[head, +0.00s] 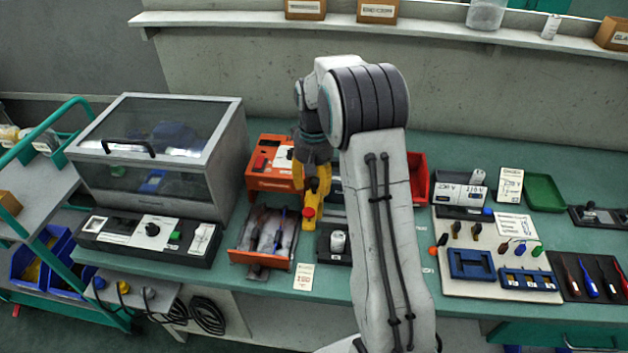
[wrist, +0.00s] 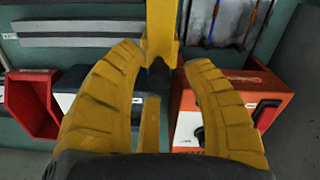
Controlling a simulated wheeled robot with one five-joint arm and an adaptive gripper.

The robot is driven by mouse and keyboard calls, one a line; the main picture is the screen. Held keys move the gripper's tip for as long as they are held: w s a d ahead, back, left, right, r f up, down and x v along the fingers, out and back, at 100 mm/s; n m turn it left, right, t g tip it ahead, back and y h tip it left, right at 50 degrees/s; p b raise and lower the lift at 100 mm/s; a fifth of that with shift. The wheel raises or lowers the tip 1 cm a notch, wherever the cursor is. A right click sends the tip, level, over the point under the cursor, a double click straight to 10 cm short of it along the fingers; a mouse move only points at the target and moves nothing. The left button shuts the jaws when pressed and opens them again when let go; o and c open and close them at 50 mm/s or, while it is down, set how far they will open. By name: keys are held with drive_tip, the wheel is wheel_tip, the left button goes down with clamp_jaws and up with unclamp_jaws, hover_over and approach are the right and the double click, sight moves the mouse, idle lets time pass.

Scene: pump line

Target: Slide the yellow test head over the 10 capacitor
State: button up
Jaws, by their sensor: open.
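The yellow test head (head: 309,213), with a red knob on it, stands near the middle of the bench, just in front of my gripper. My gripper (head: 316,185) points down over the bench behind it, partly hidden by my arm. In the wrist view my gripper (wrist: 165,62) is open, and a yellow upright part (wrist: 160,28), apparently the test head, shows between the fingertips. I see no clear contact. A pale cylinder (head: 338,241) in a black holder, possibly a capacitor, stands to the front right. I cannot read a 10 on it.
An orange box (head: 269,180) and an open tray of probes (head: 259,258) lie to the left. A red bin (wrist: 35,103) is behind my arm. A clear-lidded case (head: 158,150) fills the bench's left; a tool board (head: 455,283) is at right.

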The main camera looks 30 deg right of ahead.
drive_tip(key=shift+o, duration=0.3)
clamp_jaws()
idle(0.4)
